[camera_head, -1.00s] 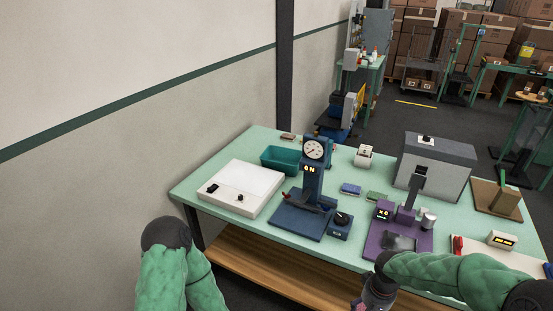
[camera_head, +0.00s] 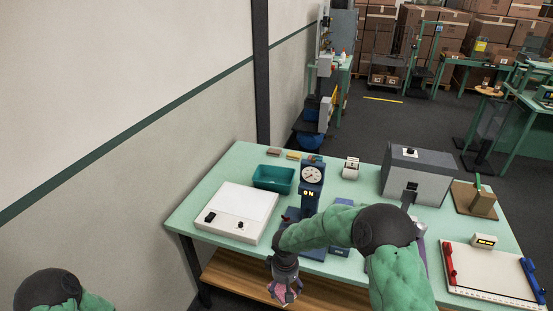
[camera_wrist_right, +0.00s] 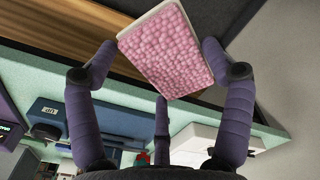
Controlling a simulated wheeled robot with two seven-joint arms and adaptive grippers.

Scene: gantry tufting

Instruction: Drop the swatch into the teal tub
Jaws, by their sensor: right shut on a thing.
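The teal tub (camera_head: 274,178) stands on the far left part of the mint table, behind a white flat box. My right gripper (camera_head: 284,290) hangs in front of the table's front edge, over the wooden lower shelf. It is shut on the swatch (camera_wrist_right: 166,50), a pink, bumpy, tufted piece with a pale edge; a bit of its pink also shows in the head view (camera_head: 281,292). In the right wrist view the fingers (camera_wrist_right: 160,75) hold the swatch by its sides. My left gripper is out of view; only part of my left arm shows at lower left.
The white flat box (camera_head: 236,212) lies at the table's left front. A blue stand with a dial gauge (camera_head: 311,176) rises right of the tub, partly hidden by my right arm. A grey machine (camera_head: 415,175) and a white board (camera_head: 490,272) are further right.

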